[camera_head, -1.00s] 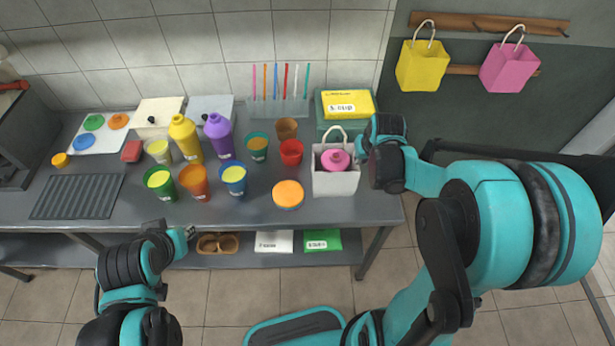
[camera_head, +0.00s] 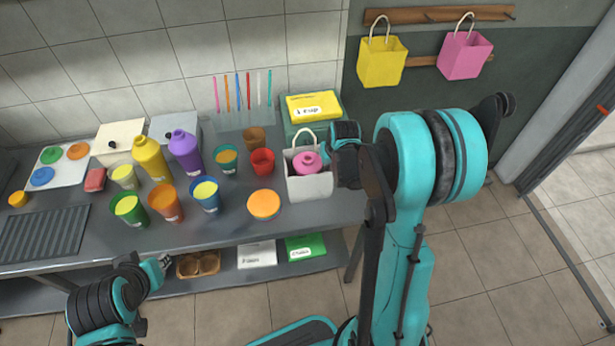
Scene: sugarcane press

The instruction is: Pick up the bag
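A white bag (camera_head: 308,187) with a looped handle stands upright at the right end of the grey table. A pink lidded item (camera_head: 307,164) shows in its open top. My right gripper (camera_head: 329,152) is at the upper right of the bag, close to its handle and rim. Its fingers are mostly hidden by my own wrist, so I cannot tell whether it touches or grips the bag. My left gripper (camera_head: 163,262) is low at the table's front edge, away from the bag. Its finger opening is too small to make out.
A yellow bag (camera_head: 382,62) and a pink bag (camera_head: 465,55) hang from wall hooks. Several cups and bottles crowd the table left of the white bag. An orange-topped cup (camera_head: 263,204) stands closest to it. A yellow box (camera_head: 313,105) is behind it.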

